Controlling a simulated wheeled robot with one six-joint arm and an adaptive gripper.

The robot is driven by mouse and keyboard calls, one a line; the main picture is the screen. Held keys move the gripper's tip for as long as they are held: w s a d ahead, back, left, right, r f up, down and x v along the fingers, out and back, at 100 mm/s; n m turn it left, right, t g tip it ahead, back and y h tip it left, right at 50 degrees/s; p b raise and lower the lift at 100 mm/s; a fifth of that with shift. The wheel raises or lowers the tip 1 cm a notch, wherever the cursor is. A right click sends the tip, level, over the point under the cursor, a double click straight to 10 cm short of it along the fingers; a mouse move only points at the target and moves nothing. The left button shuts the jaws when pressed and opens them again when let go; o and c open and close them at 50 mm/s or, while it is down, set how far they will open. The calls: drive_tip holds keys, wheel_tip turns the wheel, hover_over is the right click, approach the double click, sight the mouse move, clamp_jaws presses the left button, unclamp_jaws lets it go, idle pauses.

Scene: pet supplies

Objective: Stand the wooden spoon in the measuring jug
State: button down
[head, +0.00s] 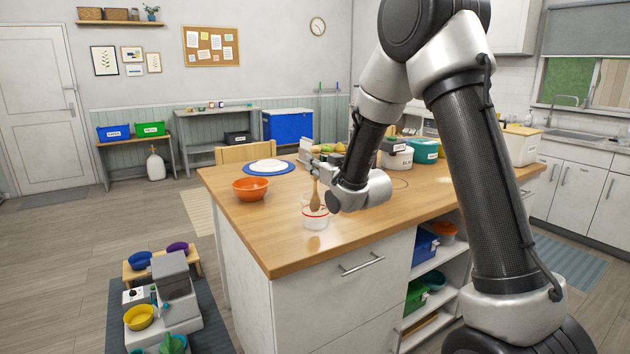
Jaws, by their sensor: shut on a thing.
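The wooden spoon (315,200) hangs upright from my gripper (316,172), bowl end down. My gripper is shut on its upper part. The clear measuring jug (316,222) with a red line stands on the wooden counter (265,235) near its front edge, directly below my gripper. The spoon's bowl overlaps the jug's upper part in the head view. I cannot tell for certain whether it is inside the jug or just behind or in front of its rim. The fingertips are small and partly hidden by my wrist.
An orange bowl (250,188) stands left of the jug. Several containers, including a teal one (424,151), stand at the back right. The counter's front left is clear.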

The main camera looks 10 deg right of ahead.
sight(316, 178)
drive_tip(key=shift+f, duration=1.95)
drive_tip(key=c, duration=1.3)
unclamp_jaws()
drive_tip(key=shift+c, duration=0.2)
